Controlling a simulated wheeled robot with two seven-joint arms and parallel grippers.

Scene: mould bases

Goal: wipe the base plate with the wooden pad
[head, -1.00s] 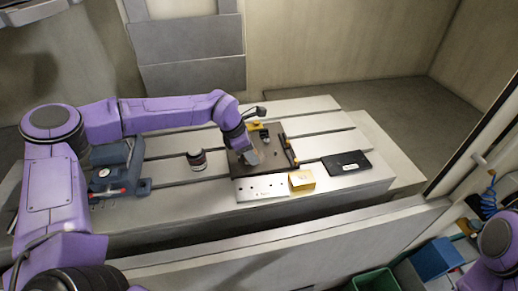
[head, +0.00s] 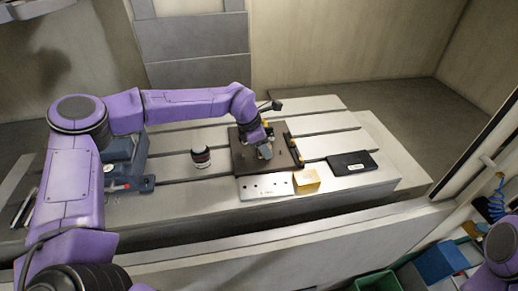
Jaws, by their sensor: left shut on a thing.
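The base plate (head: 246,163) is a dark brown square plate lying on the slotted grey table. My left gripper (head: 265,152) reaches in from the left and is low over the middle-right of the plate, pointing down. It is shut on what I take to be the wooden pad, which is mostly hidden by the fingers. I cannot tell whether the pad touches the plate. My right gripper is outside the view; only part of that arm shows at the lower right.
A tan-gold block (head: 306,181) and a pale plate with holes (head: 264,187) lie in front of the base plate. A black flat case (head: 352,164) is to the right. A dark round container (head: 201,157) and a blue vise-like device (head: 122,170) are to the left.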

